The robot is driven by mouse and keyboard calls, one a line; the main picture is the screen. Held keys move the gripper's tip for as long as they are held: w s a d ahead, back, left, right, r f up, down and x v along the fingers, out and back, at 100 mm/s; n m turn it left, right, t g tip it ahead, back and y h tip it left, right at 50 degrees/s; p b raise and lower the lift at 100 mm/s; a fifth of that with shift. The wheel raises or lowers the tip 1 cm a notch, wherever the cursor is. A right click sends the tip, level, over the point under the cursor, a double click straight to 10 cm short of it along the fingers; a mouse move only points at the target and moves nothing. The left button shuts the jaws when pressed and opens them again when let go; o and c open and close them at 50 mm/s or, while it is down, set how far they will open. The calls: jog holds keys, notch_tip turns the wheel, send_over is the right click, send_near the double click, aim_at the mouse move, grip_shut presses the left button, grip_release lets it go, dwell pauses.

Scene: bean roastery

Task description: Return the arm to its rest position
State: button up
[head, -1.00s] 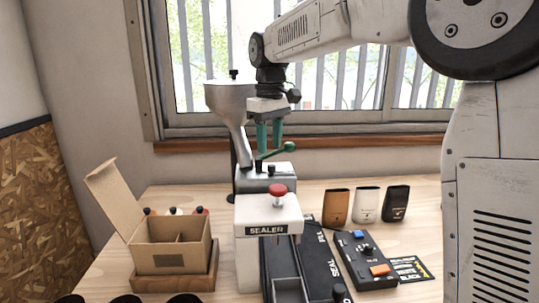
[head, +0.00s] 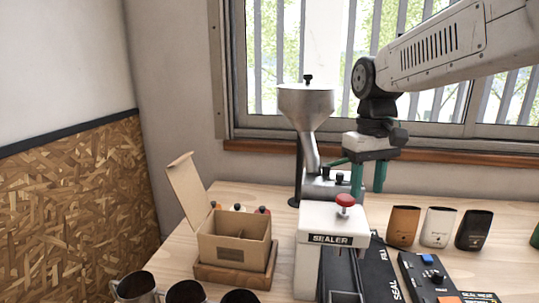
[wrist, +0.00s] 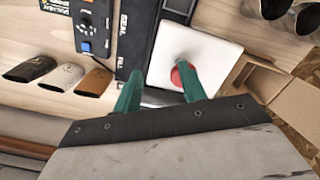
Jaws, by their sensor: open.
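My gripper (head: 368,178) hangs from my arm with its two green fingers pointing down, in front of the window and above the back of the table. The fingers stand apart with nothing between them. In the head view it is behind and a little right of the white sealer (head: 322,222) with its red knob. In the wrist view my gripper (wrist: 160,90) shows its green fingers spread, with the sealer's white top (wrist: 205,58) below and beyond them. The red knob is partly hidden by one finger there.
A metal hopper machine (head: 306,110) stands left of my gripper. An open cardboard box (head: 232,252) sits at left, with metal cups (head: 134,287) in front. Orange (head: 403,226), white and black pouches stand at right, behind a control panel (head: 425,275). The window is behind.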

jog(key=s+d+f+m, duration=0.1)
jog(key=s+f, duration=0.1)
jog(key=s, duration=0.6)
jog(key=s+d+f+m+t, duration=0.1)
jog(key=s+d+f, duration=0.1)
jog(key=s, duration=0.6)
jog(key=s+d+f+m+t, duration=0.1)
jog(key=s+d+f, duration=0.1)
jog(key=s, duration=0.6)
jog(key=shift+s+f, duration=0.35)
